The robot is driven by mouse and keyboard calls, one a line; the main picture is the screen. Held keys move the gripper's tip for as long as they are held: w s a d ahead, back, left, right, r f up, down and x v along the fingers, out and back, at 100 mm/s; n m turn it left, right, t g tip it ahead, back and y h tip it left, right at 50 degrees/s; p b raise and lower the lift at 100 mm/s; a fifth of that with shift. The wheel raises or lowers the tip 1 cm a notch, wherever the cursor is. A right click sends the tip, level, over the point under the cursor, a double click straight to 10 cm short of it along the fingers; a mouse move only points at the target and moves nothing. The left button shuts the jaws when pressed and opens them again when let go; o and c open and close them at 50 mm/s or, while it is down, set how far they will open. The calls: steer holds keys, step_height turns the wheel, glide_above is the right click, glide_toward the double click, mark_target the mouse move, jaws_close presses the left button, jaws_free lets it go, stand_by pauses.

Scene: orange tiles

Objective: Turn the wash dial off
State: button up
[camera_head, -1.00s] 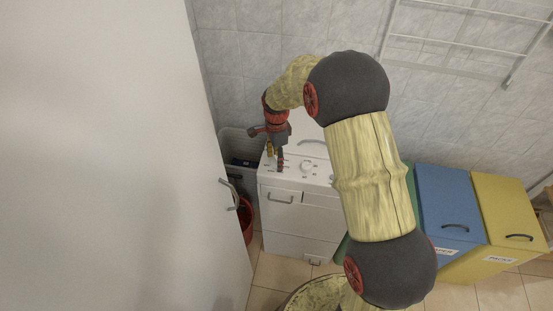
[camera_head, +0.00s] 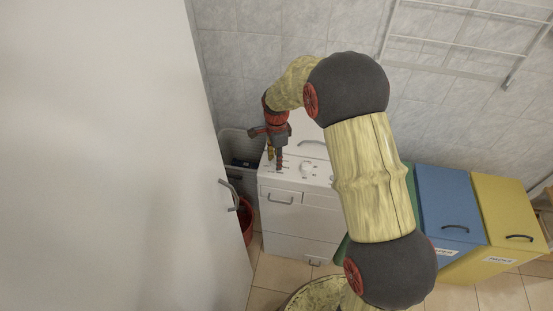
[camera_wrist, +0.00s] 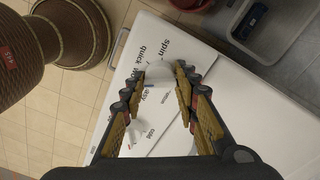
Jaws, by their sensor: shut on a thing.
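The white washing machine (camera_head: 300,222) stands against the tiled wall, its controls on the sloping top panel. In the wrist view a white round dial (camera_wrist: 158,73) sits between my fingertips, with printed labels such as "Spin" and "quick wash" around it. My gripper (camera_wrist: 160,78) is shut on this dial from both sides, and its fingers partly cover the labels. In the head view my gripper (camera_head: 275,160) points down at the left part of the panel and hides the dial. The dial's pointer is not clear.
A second white knob (camera_head: 306,167) is close on the right of the panel. A large white door or panel (camera_head: 110,150) fills the left. A grey basket (camera_head: 238,147) and red bucket (camera_head: 245,218) stand beside the machine. Blue (camera_head: 448,205) and yellow (camera_head: 505,215) bins stand right.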

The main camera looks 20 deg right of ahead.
steer(key=shift+n, duration=0.3)
steer(key=n+p, duration=0.1)
steer(key=n, duration=0.1)
steer(key=shift+r+n+p, duration=0.1)
steer(key=shift+n+p, duration=0.25)
steer(key=shift+n, duration=0.05)
steer(key=n+p, duration=0.1)
steer(key=n, duration=0.2)
steer(key=shift+n, duration=0.3)
steer(key=n+p, duration=0.1)
steer(key=n, duration=0.3)
steer(key=shift+n+p, duration=0.3)
steer(key=shift+p, duration=0.05)
steer(key=n, duration=0.3)
steer(key=shift+n+p, duration=0.3)
steer(key=shift+p, duration=0.1)
steer(key=n+p, duration=0.1)
steer(key=n, duration=0.9)
steer(key=shift+n, duration=0.4)
steer(key=shift+n+p, duration=0.45)
steer(key=shift+n, duration=1.45)
